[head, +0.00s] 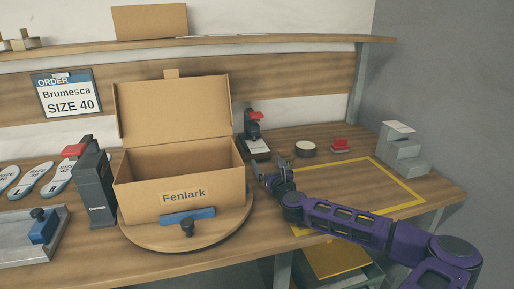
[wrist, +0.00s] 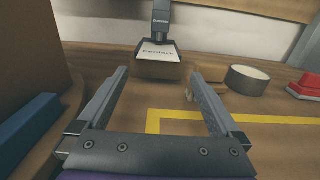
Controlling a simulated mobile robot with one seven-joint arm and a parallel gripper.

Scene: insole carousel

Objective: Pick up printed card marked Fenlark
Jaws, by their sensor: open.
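The printed card marked Fenlark (wrist: 157,51) is white and rests at the foot of a dark stand-like device, ahead of my gripper (wrist: 159,76) in the wrist view. In the head view the card (head: 258,147) is small and its print cannot be read. My gripper (head: 270,164) is open and empty, at the right of the cardboard box and in front of the card. In the wrist view the card lies beyond the fingertips, roughly centred between them, not touching them.
An open cardboard box (head: 182,202) labelled Fenlark stands on a round turntable (head: 150,236) at left. A tape roll (head: 305,150), a red-topped item (head: 341,145) and grey steps (head: 402,155) lie at right. The yellow-outlined area (head: 399,205) is mostly clear.

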